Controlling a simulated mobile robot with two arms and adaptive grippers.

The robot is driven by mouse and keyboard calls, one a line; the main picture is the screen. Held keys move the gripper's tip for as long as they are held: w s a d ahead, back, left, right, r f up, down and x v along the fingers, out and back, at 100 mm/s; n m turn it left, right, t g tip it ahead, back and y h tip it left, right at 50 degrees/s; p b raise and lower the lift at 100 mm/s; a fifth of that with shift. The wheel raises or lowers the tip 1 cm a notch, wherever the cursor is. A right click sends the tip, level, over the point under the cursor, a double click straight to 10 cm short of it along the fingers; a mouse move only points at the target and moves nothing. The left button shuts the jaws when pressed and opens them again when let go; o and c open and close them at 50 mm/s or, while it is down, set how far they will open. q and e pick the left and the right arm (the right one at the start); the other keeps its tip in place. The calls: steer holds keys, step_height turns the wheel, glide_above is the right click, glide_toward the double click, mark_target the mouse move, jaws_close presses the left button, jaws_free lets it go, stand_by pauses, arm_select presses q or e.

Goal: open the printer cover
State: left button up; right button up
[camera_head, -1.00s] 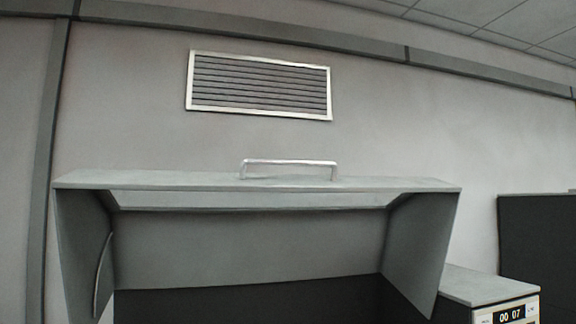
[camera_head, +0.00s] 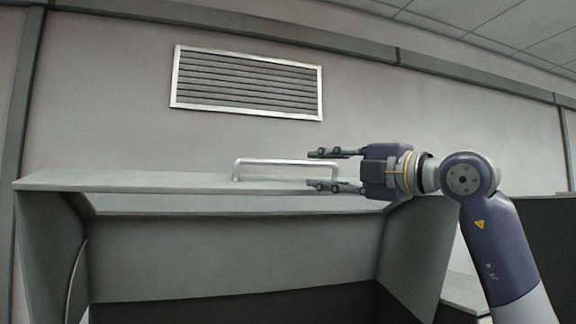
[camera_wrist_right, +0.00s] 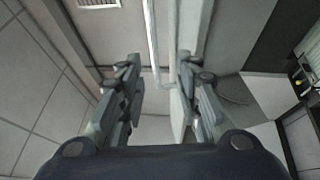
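The grey printer cover (camera_head: 150,180) is a wide hood with side panels, its dark hollow front facing me; it looks raised. A pale bar handle (camera_head: 265,161) stands on its top edge. My right gripper (camera_head: 316,170) comes from the right and is open, its fingers apart around the level of the handle's right end. In the right wrist view, the handle (camera_wrist_right: 152,40) runs as a bright bar between the spread fingers (camera_wrist_right: 156,72), not clamped. Whether a finger touches it, I cannot tell. My left gripper is not in view.
A vent grille (camera_head: 247,82) is on the wall behind. A low grey unit (camera_head: 465,292) at the right is partly hidden by my right arm, with a dark panel (camera_head: 545,225) beyond it. The space above the cover's left part is clear.

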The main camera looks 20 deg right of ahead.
mark_target(296, 164)
steer(key=shift+m+h, duration=0.3)
steer(key=p+x, duration=0.1)
steer(key=x, duration=0.2)
steer(key=r+p+x, duration=0.1)
steer(key=p+x, duration=0.1)
steer(key=x, duration=0.1)
steer(key=d+p+x, duration=0.1)
steer(key=p+x, duration=0.1)
steer(key=x, duration=0.1)
steer(key=shift+w+a+r, duration=0.1)
steer(key=shift+w+r, duration=0.1)
steer(key=shift+w, duration=0.05)
steer(key=shift+w+a+f+p, duration=0.1)
steer(key=shift+w+p, duration=0.25)
steer(key=shift+w, duration=0.05)
jaws_close()
